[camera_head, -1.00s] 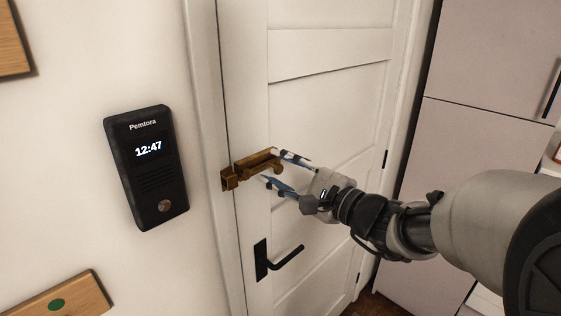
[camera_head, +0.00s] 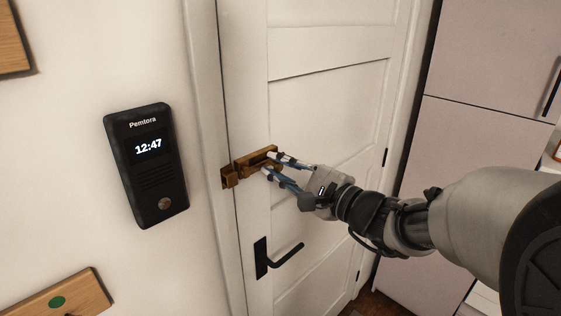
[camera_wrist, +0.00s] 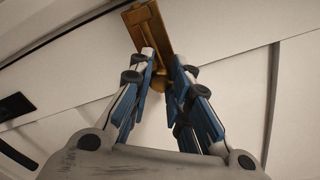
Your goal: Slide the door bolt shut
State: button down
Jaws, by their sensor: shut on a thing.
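The brass door bolt (camera_head: 254,161) is mounted on the white door (camera_head: 325,112), near its left edge. Its brass catch (camera_head: 228,177) sits on the door frame just to the left. My gripper (camera_head: 270,163) reaches in from the right, its fingers at the bolt. In the wrist view the bolt's plate (camera_wrist: 147,25) is at the top, and my gripper (camera_wrist: 163,68) is shut on the bolt's round knob (camera_wrist: 159,82). The fingers partly hide the knob. I cannot tell whether the rod enters the catch.
A black door handle (camera_head: 277,257) sticks out below the bolt. A black wall intercom (camera_head: 147,166) hangs left of the frame. A pale tall cabinet (camera_head: 480,120) stands at the right. Wooden boards (camera_head: 62,297) show at the left.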

dwell(0.3)
jog(key=s+a+b, duration=0.2)
jog(key=shift+s+a, duration=0.3)
jog(key=shift+s, duration=0.05)
jog(key=c, duration=1.5)
grip_release()
jog(key=shift+s+a, duration=0.1)
jog(key=shift+a, duration=0.05)
jog(key=shift+c, duration=0.2)
jog(key=shift+o, duration=0.3)
